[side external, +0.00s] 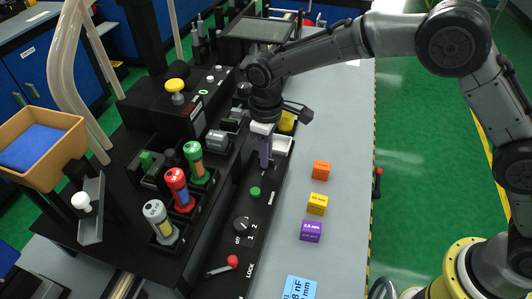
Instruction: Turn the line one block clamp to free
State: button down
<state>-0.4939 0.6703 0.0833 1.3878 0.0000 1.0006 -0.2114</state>
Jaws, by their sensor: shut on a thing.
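My gripper (264,147) points down over the black machine panel, left of a small white tray (283,146). It is shut on a slim grey-purple piece (265,158), seen at the fingers; its lower end is close to the panel, and I cannot tell if it touches. I cannot make out for sure which part is the line one block clamp. A lever with a red ball (232,261) lies by the word LOCK at the panel's near end. A black rotary knob (241,224) marked off, 1 and 2 sits farther up, beyond it a green button (254,192).
Orange (321,170), yellow (317,204) and purple (310,231) blocks stand on the grey table (345,130). Green (196,160), red (177,187) and grey (158,220) capped cylinders stand left of the panel. A blue card (303,289) lies in front. A yellow knob (175,86) rises behind.

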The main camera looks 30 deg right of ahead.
jog(key=m, duration=0.8)
jog(key=shift+r+m, duration=0.1)
jog(key=shift+m, duration=0.2)
jog(key=m, duration=0.4)
jog(key=shift+m, duration=2.1)
jog(key=c, duration=0.9)
grip_release()
notch_tip(320, 180, up, 14)
jog(key=shift+f, duration=0.1)
